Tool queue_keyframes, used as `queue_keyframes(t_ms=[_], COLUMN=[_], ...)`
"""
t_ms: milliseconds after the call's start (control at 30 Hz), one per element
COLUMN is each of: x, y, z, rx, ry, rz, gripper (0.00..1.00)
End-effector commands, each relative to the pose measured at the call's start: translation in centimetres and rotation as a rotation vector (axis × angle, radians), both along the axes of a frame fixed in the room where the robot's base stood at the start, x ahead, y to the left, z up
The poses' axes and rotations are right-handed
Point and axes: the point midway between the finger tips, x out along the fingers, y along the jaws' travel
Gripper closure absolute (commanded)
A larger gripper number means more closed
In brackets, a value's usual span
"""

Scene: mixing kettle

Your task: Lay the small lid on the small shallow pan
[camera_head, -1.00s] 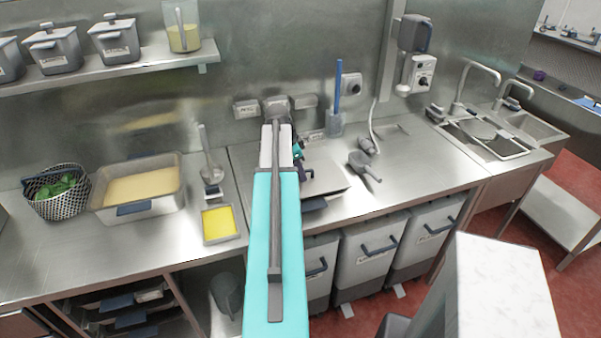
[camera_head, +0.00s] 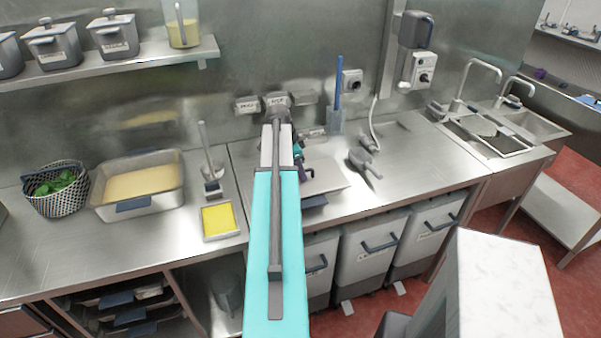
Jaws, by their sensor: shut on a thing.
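A small shallow rectangular pan (camera_head: 220,221) with a yellow filling stands at the front edge of the counter, left of my arm, with no cover on it. My arm's teal link runs up the middle of the view and hides much of what is behind it. My gripper (camera_head: 304,172) shows only in part, as dark and teal pieces just right of the link, over the counter. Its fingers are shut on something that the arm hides. I cannot make out the small lid.
Bare counter lies right of the spray handle (camera_head: 366,160); bins stand below.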

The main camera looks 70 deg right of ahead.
Motion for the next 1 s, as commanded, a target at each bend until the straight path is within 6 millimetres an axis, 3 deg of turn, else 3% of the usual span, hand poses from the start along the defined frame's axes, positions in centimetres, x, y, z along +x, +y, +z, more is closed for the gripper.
queue_keyframes(t_ms=[467,500,633,833,933,1000], x=[-0.02,-0.01,-0.01,-0.01,0.0,-0.01], y=[-0.03,-0.02,-0.02,-0.01,0.01,0.01], z=[-0.29,-0.29,-0.3,-0.32,-0.37,-0.37], rx=[-0.001,-0.001,0.0,0.0,0.0,0.0], ry=[0.0,0.0,0.0,0.0,0.0,0.0], rz=[0.0,0.0,0.0,0.0,0.0,0.0], gripper=[1.0,0.89,0.69,0.69,0.52,0.5])
